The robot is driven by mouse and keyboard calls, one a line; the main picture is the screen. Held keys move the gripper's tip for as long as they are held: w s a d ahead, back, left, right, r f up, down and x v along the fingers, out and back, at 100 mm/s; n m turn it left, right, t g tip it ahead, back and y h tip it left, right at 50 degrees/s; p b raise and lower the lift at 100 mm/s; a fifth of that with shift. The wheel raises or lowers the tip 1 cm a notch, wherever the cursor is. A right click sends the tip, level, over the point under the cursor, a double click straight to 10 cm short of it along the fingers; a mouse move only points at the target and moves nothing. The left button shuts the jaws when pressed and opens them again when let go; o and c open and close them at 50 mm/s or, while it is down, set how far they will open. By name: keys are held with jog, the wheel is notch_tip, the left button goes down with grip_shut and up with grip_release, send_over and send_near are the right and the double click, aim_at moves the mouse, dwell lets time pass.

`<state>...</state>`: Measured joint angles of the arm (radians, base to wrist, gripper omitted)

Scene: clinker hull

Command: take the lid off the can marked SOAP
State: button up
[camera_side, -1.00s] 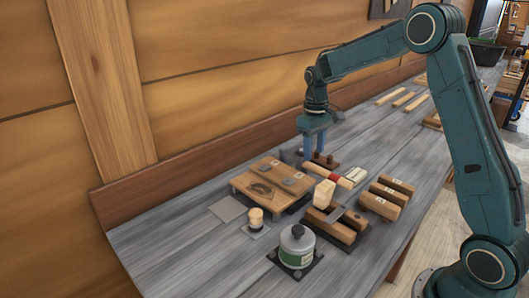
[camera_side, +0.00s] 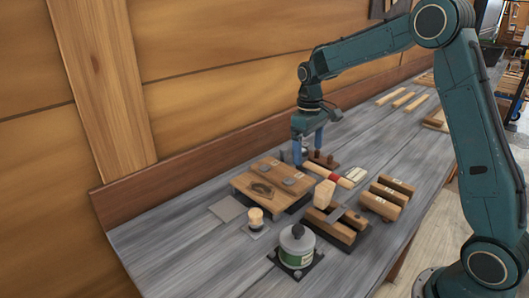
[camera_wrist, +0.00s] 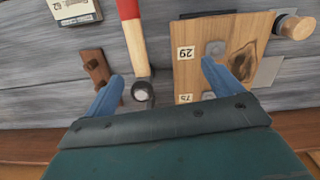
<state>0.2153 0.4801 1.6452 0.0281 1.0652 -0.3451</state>
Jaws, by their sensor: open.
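The can (camera_side: 297,252) stands upright on a dark square base at the near part of the bench in the side view. It has a green and white label, too small to read, and a grey lid (camera_side: 298,233) with a dark knob on top. The lid sits on the can. My gripper (camera_side: 308,157) is open and empty, well behind the can near the back wall. In the wrist view my gripper (camera_wrist: 162,72) has its blue fingers apart above a hammer (camera_wrist: 136,42); the can is not in that view.
A wooden board (camera_side: 272,184) with metal plates lies between my gripper and the can. A wooden-topped brush (camera_side: 256,216), dark-based wooden blocks (camera_side: 330,228) and more blocks (camera_side: 387,198) stand near the can. A peg rack (camera_wrist: 95,68) is beside the hammer.

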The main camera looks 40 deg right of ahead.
jog(key=s+a+r+n, duration=0.5)
jog(key=s+a, duration=0.3)
jog(key=a, duration=0.3)
jog(key=s+a+r+n, duration=0.45)
jog(key=s+a, duration=0.25)
jog(key=a, duration=0.4)
send_over(300, 227)
jog(key=shift+n+t, duration=0.25)
jog(key=shift+t, duration=0.05)
jog(key=shift+s+a+f, duration=0.1)
jog(key=shift+f, duration=2.1)
jog(key=shift+s+a+f, duration=0.1)
jog(key=shift+f, duration=2.05)
jog(key=shift+d, duration=0.1)
jog(key=shift+w+d+f, duration=0.1)
jog(key=shift+f, duration=2.5)
jog(key=c, duration=1.1)
